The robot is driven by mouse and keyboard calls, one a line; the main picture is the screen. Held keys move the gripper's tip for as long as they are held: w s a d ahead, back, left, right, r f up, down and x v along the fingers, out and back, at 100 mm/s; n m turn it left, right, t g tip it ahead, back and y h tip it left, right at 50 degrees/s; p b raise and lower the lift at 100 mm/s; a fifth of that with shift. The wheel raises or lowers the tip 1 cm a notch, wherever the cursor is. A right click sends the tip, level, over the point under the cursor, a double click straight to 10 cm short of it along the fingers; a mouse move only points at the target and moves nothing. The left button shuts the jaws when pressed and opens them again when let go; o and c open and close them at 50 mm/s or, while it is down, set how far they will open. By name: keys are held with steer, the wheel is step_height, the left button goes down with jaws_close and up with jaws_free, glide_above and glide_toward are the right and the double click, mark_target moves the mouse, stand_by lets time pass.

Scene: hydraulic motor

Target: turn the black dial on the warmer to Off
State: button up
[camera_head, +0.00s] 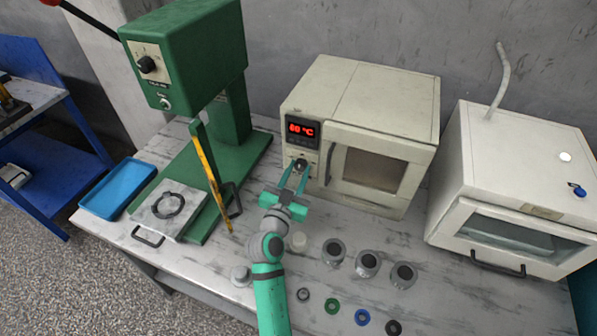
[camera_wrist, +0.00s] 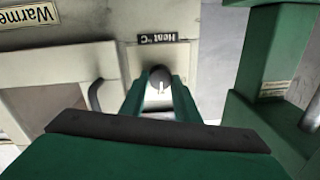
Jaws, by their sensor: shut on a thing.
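The warmer (camera_head: 375,95) is a cream box on the table with a red lit display (camera_head: 301,129) that seems to read 80 °C. Its black dial (camera_head: 299,164) sits below the display on the front panel. In the wrist view the dial (camera_wrist: 160,77) shows a white pointer mark, beside a label reading "Heat °C" (camera_wrist: 158,39). My gripper (camera_head: 294,178) reaches the panel from the front, its two green fingers shut on the dial, one on each side. In the wrist view the fingertips (camera_wrist: 160,88) flank the dial. Any Off mark is hidden or too small to read.
A green press (camera_head: 190,50) with a yellow-marked lever (camera_head: 208,165) stands close on the left. The warmer's door handle (camera_head: 329,165) is just right of the dial. Several grey-black parts (camera_head: 367,263) and rings (camera_head: 332,306) lie in front. A white chamber (camera_head: 515,185) stands right.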

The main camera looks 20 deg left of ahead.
steer(key=shift+d+n, duration=0.2)
steer(key=shift+n, duration=0.1)
steer(key=n, duration=0.2)
steer(key=shift+s+a+n, duration=0.1)
steer(key=shift+a+n, duration=0.2)
steer(key=n, duration=0.3)
steer(key=shift+n, duration=0.3)
steer(key=n, duration=0.3)
steer(key=shift+g, duration=0.3)
steer(key=shift+n+h, duration=0.4)
steer(key=shift+n, duration=1.4)
steer(key=shift+a, duration=0.1)
steer(key=o, duration=1)
steer(key=shift+o, duration=0.2)
